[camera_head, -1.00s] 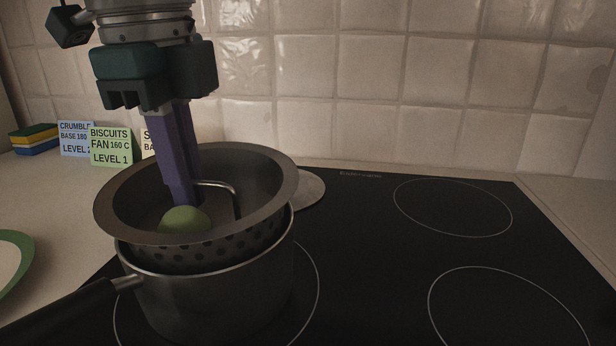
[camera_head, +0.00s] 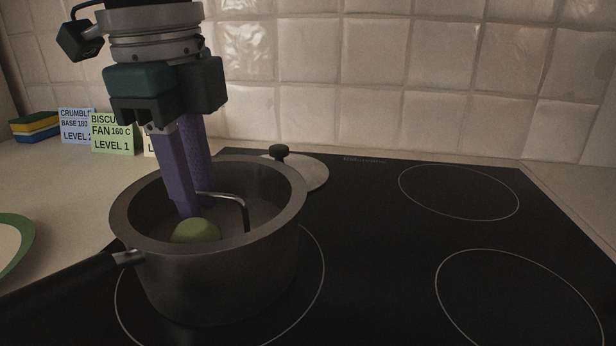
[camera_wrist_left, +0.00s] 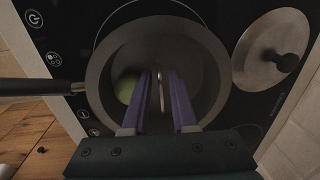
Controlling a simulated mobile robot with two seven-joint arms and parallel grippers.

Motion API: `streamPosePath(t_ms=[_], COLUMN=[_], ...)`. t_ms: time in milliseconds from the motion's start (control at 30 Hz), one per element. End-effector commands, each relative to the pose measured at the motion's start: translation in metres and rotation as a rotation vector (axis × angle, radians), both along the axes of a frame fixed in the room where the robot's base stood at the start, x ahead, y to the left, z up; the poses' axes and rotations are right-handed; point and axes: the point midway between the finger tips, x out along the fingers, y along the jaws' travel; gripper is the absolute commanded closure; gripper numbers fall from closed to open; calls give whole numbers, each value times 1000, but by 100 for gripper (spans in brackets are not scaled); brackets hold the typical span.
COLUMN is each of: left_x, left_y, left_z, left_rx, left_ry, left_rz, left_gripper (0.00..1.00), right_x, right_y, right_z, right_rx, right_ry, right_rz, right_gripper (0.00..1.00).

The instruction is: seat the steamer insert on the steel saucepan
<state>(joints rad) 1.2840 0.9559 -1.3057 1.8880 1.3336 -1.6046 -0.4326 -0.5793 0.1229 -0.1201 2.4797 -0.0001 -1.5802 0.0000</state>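The steamer insert (camera_head: 290,193) is a grey bowl with a wide rim and a thin bent wire handle (camera_head: 246,212). It sits down in the steel saucepan (camera_head: 222,285), its rim level all round at the pan's top and its perforated wall hidden. A green round item (camera_head: 196,231) lies inside the insert. My left gripper (camera_head: 188,210) points down into the insert. Its purple fingers stand apart, with the handle between them in the left wrist view (camera_wrist_left: 161,88) and gaps beside it. My right gripper is not in view.
The saucepan stands on the front-left ring of the black hob (camera_head: 375,240), its dark handle (camera_head: 60,280) pointing left. A lid with a black knob (camera_head: 279,152) lies behind it. Cards (camera_head: 113,133), a sponge stack (camera_head: 36,127) and a green-rimmed plate (camera_head: 27,235) are at left. The hob's right side is clear.

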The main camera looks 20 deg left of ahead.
Motion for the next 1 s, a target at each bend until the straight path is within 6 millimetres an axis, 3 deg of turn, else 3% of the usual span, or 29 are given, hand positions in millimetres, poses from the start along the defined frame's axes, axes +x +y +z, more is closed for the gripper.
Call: streamPosePath(t_ms=[133,433,800,1000], left_x=[0,0,-6,-9], left_y=[0,0,-2,-2], left_z=[0,6,76,97], left_rx=[0,-1,-1,-1], left_ry=[0,-1,-3,-2], left_rz=[0,0,0,1], left_gripper=[58,58,58,58], right_x=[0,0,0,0], right_y=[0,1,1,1], right_z=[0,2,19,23], right_rx=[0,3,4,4], right_ry=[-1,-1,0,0], right_rz=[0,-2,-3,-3], right_gripper=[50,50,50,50])
